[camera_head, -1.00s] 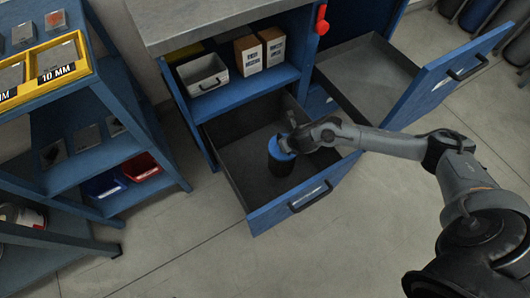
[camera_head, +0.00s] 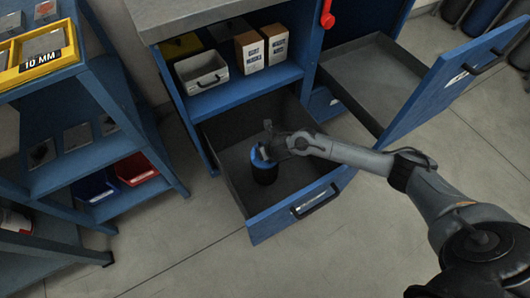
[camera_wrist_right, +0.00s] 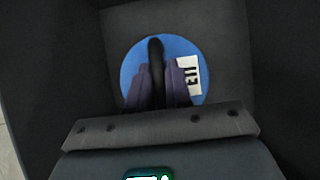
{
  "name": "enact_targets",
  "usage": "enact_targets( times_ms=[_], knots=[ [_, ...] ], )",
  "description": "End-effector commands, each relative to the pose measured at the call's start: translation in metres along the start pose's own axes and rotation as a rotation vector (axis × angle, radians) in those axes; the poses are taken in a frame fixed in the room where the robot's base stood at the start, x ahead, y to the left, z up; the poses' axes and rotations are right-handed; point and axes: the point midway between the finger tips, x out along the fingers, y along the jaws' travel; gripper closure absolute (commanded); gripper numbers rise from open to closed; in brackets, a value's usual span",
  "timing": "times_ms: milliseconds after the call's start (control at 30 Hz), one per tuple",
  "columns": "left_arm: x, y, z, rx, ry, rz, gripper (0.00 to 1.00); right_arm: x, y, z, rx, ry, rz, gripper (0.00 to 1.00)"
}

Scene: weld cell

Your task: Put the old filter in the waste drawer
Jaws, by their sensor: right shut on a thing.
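The old filter (camera_head: 265,174) is a dark canister with a blue top. It stands about upright inside the open lower-left drawer (camera_head: 300,206), whose front is blue and inside is grey. I cannot tell for sure whether its base touches the drawer floor. My right gripper (camera_head: 268,150) reaches in over the drawer front from the right and is shut on the filter's top. In the right wrist view the fingers (camera_wrist_right: 158,88) hold the black handle across the round blue top (camera_wrist_right: 135,65), beside a white label. My left gripper is not in view.
A second drawer (camera_head: 455,85) stands open and empty at the right. Above the filter's drawer, a shelf holds a grey bin (camera_head: 202,75) and two labelled boxes (camera_head: 250,52). A blue rack (camera_head: 95,150) with small bins stands at the left. The floor in front is clear.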

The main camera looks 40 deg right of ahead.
Motion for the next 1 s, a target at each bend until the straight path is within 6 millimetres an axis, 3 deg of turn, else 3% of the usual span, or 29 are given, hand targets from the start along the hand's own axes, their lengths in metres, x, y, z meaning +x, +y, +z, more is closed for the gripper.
enact_targets(
  times_ms=[67, 467, 500, 667, 1000],
  knots=[
    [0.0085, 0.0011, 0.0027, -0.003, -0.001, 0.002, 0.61, 0.0081, 0.0005, -0.0037, 0.003, -0.004, 0.002, 1.0],
    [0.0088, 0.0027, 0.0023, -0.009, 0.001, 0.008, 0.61, 0.0094, 0.0006, -0.0043, 0.002, -0.004, 0.002, 1.0],
    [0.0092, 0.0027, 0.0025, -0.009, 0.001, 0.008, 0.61, 0.0107, 0.0003, -0.0069, 0.0, 0.0, 0.001, 0.8],
    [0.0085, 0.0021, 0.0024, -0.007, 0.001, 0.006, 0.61, 0.01, 0.0004, -0.0065, 0.0, 0.0, 0.001, 0.56],
    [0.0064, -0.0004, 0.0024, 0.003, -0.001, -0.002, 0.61, 0.0076, 0.0004, -0.005, 0.001, 0.0, 0.001, 0.56]
  ],
)
